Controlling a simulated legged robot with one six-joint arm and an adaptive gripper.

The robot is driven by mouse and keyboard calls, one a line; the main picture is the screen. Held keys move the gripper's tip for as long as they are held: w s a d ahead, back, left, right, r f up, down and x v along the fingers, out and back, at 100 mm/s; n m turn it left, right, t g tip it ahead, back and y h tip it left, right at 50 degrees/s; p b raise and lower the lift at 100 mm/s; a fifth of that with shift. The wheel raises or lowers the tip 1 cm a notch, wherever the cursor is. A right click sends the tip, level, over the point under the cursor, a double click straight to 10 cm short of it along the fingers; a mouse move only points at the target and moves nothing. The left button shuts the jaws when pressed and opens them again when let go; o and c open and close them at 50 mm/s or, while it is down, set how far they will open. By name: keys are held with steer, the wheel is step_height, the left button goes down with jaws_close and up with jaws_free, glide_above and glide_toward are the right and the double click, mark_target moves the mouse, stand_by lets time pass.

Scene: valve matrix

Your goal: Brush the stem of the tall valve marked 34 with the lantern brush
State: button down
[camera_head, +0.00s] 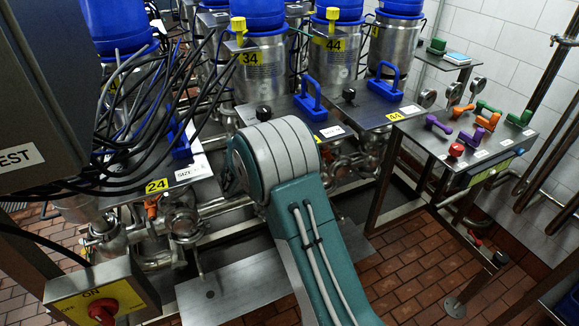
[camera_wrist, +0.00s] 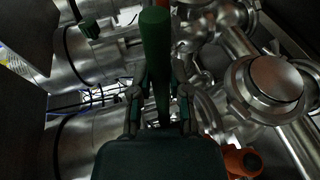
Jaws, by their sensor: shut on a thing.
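Which part is the tall valve's stem is not clear. In the wrist view, my gripper (camera_wrist: 160,92) is shut on a green handle (camera_wrist: 156,48), which looks like the lantern brush. Its bristles are not clearly seen. Steel valve bodies and pipes lie beyond the handle, with a round steel cap (camera_wrist: 276,80) to the right. In the head view, my gripper and the brush are hidden behind my teal arm.
Black cables (camera_head: 150,110) hang at the left. Blue handles (camera_head: 311,98) stand on steel plates near the cylinders. A side table (camera_head: 440,150) at the right holds several coloured pieces. An orange part (camera_wrist: 242,161) sits at lower right in the wrist view. Pipes crowd the space below.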

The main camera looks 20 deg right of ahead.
steer(key=shift+s+r, duration=0.2)
steer(key=shift+s, duration=0.4)
steer(key=shift+w+r, duration=0.15)
steer(key=shift+w, duration=0.65)
steer(key=shift+s, duration=0.1)
steer(key=shift+s+f, duration=0.2)
steer(key=shift+s, duration=0.5)
steer(key=shift+w+f, duration=0.2)
steer(key=shift+w, duration=0.6)
steer(key=shift+s+r, duration=0.2)
steer(key=shift+s, duration=0.6)
steer(key=shift+w, duration=0.15)
